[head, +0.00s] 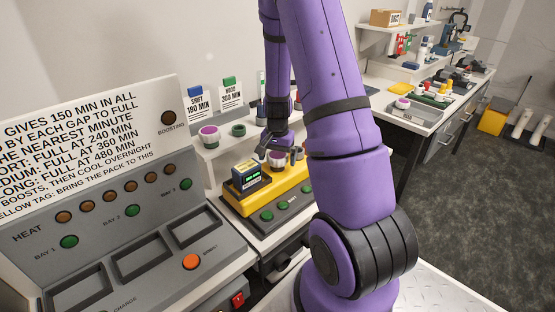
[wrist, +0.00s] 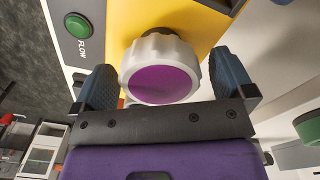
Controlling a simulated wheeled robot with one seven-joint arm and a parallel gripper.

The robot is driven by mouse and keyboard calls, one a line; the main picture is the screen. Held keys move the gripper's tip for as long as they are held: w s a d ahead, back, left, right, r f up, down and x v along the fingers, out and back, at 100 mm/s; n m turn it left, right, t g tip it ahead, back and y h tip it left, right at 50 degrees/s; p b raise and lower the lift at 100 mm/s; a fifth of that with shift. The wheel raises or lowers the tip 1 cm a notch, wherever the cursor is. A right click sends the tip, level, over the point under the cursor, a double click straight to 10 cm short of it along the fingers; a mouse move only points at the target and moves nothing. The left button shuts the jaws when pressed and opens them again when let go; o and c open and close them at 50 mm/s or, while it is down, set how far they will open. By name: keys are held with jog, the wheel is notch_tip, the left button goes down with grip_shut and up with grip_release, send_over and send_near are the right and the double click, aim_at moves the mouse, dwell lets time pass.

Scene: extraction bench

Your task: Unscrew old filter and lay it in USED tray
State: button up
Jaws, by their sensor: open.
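In the wrist view a white, ribbed round filter (wrist: 160,52) with a purple face is fixed on the yellow unit. My gripper (wrist: 163,68) is open, with one dark finger on each side of the filter and a visible gap on at least the right side. In the head view my gripper (head: 277,143) is just over the purple-and-white filter (head: 277,163) on the yellow unit (head: 283,190), partly hiding it. No USED label is readable; a grey tray (head: 425,119) on the far bench holds a purple-and-white piece.
A purple-and-white cup (head: 209,136) and a green cup (head: 238,130) stand on the shelf behind the unit. A small display box (head: 246,176) sits at the unit's left. A grey heat panel (head: 120,245) fills the left front. Open floor lies at right.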

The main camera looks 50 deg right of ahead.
jog(key=m, duration=0.8)
jog(key=shift+m, duration=0.4)
